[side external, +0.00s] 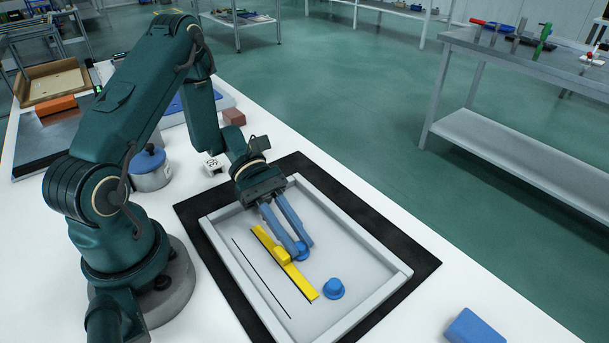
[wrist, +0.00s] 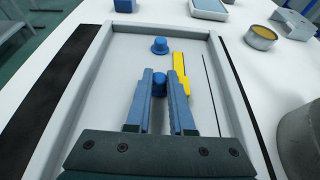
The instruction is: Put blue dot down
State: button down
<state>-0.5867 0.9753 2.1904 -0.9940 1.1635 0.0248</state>
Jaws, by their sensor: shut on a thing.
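My gripper (side external: 299,247) points down into the tray-like panel (side external: 350,250). Its fingers (wrist: 159,76) are shut on a blue dot (wrist: 159,89), a small round knob with a wider base. The held dot (side external: 304,254) is mostly hidden by the fingers in the side view. It is low over the panel, and I cannot tell whether it touches. A second blue dot (side external: 333,288) stands free on the panel; it also shows ahead of the fingers in the wrist view (wrist: 159,45). A yellow bar with a raised knob (side external: 270,246) lies beside the held dot.
The panel has a raised grey rim (side external: 365,306) and a black mat under it. A thin dark slot (side external: 262,278) runs along the bar's other side. A blue block (side external: 473,328) lies outside at the lower right. A blue-lidded can (side external: 150,169) stands near my base.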

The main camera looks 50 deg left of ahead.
jog(key=shift+f, duration=0.15)
jog(key=c, duration=1.1)
grip_release()
